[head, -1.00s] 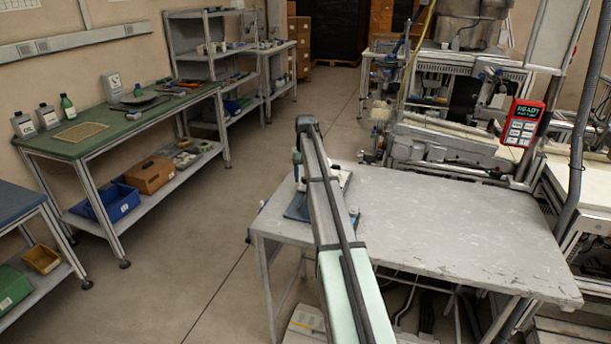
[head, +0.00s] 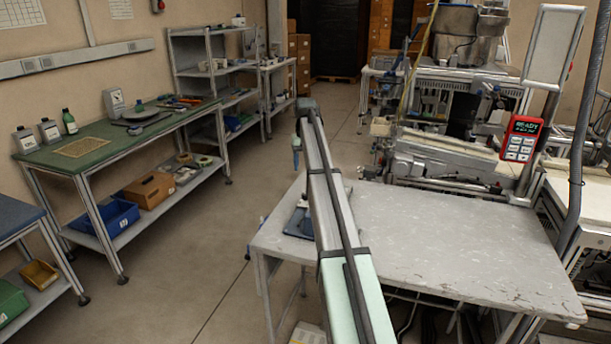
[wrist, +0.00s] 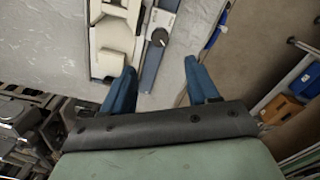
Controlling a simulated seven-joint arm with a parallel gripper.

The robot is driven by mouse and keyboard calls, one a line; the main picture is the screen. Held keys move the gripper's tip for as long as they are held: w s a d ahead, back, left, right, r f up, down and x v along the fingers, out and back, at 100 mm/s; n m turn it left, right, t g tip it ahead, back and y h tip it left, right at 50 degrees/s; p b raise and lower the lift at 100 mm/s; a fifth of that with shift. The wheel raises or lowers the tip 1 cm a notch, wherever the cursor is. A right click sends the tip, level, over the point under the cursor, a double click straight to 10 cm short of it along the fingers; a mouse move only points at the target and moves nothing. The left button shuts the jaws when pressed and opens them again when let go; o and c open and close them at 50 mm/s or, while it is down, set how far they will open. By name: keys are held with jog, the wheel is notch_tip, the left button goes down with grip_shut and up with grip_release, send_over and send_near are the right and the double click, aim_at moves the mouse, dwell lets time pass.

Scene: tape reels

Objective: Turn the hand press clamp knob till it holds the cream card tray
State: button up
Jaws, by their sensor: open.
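In the wrist view the hand press (wrist: 150,72) is a narrow blue base with a grey-white top part, at the table's edge. Its dark round clamp knob (wrist: 158,38) has a pale pointer mark. The cream card tray (wrist: 114,38) lies directly left of it; I cannot tell whether the clamp grips it. My gripper (wrist: 158,66) is open and empty, its blue fingers spread, with the knob ahead of the gap and apart from them. In the head view my arm hides most of the press; a bit of blue base (head: 297,222) shows at the table's left end.
The worn grey table (head: 450,240) is otherwise clear to the right. A machine with a red handheld panel (head: 521,138) stands behind it. A green-topped bench (head: 110,135) stands at left across open floor (head: 200,240).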

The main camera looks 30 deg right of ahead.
jog(key=shift+r, duration=1.05)
